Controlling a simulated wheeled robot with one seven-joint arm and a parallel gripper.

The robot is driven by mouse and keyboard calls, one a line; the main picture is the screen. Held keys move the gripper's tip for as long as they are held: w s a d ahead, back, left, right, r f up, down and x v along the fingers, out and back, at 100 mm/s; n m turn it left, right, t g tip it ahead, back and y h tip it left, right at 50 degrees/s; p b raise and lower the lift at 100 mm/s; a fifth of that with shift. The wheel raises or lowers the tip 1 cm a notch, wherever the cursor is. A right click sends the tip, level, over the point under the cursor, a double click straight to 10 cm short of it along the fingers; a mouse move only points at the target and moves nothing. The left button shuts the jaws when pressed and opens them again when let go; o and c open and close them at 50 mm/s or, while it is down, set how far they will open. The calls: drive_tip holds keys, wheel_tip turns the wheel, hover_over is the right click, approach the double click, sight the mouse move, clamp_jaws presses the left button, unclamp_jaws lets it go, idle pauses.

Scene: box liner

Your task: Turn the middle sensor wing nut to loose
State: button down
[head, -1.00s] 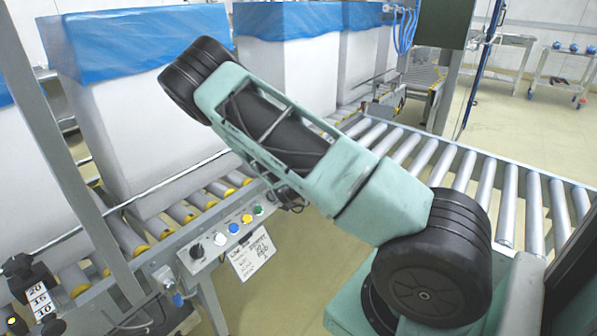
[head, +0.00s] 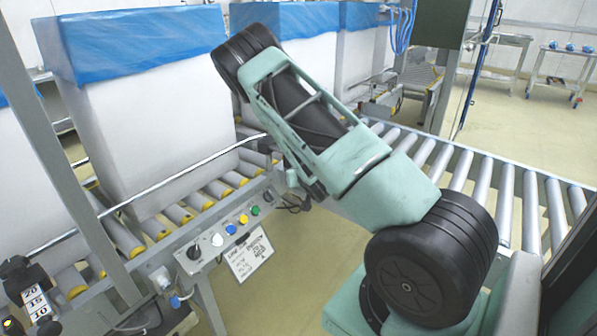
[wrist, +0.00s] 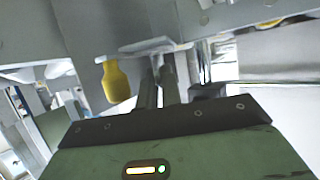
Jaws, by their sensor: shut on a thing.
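My gripper (wrist: 162,75) shows in the wrist view with its two dark fingers close together. It is shut on a small part at the underside of a grey metal bracket (wrist: 150,45). That part, taken as the middle sensor wing nut, is almost wholly hidden between the fingertips, so its angle cannot be told. A yellow paddle-shaped piece (wrist: 117,82) hangs just left of the fingers, apart from them. In the head view my arm's raised elbow covers the middle of the picture, and the gripper and the wing nut are hidden.
A roller conveyor (head: 150,228) carries white boxes (head: 150,120) with blue liners (head: 130,45). A control panel (head: 228,232) with coloured buttons and a hanging paper label (head: 251,255) sits on its near rail. Another roller line (head: 440,165) runs at right.

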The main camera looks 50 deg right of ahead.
drive_tip(key=shift+w+r, duration=0.1)
drive_tip(key=shift+w, duration=0.05)
drive_tip(key=c, duration=1.6)
unclamp_jaws()
drive_tip(key=shift+s, duration=0.2)
drive_tip(key=shift+a+p+v, duration=0.1)
drive_tip(key=shift+p+v, duration=2.85)
drive_tip(key=shift+v, duration=1.35)
drive_tip(key=shift+a+p+v, duration=0.15)
drive_tip(key=shift+p+v, duration=2.75)
drive_tip(key=shift+v, duration=1.35)
drive_tip(key=shift+w, duration=0.1)
